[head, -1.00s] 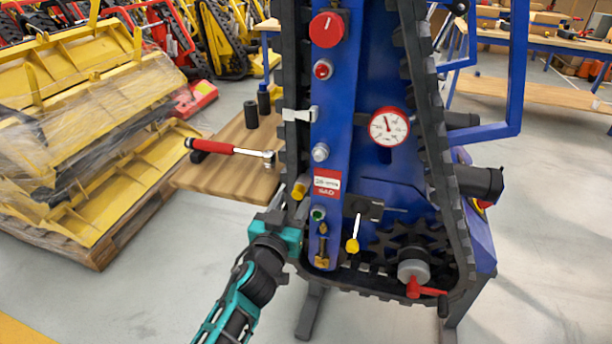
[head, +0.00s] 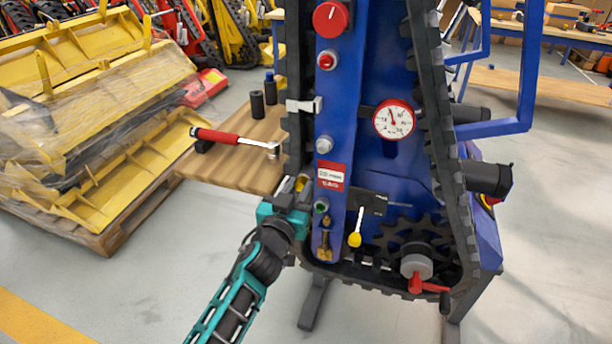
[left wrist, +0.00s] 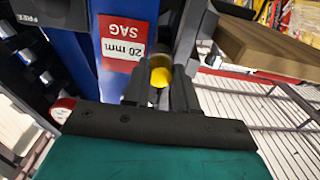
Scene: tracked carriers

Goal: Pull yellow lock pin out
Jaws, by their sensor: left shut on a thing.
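The yellow lock pin (head: 301,183) sits at the left edge of the blue track carrier (head: 334,120), beside the red-and-white SAG label (head: 331,176). In the left wrist view its round yellow end (left wrist: 160,77) shows between my two dark fingers, near the same label (left wrist: 122,44). My left gripper (head: 297,191) is shut on the pin and partly covers it in the head view. How far the pin sits in its hole is hidden. My right gripper is in neither view.
A yellow-tipped lever (head: 355,240) and a red-handled crank (head: 428,287) are lower right on the carrier. The black track (head: 442,130) surrounds the frame. A wooden board (head: 235,165) with a red-handled wrench (head: 225,137) is left of the gripper. Floor at lower left is open.

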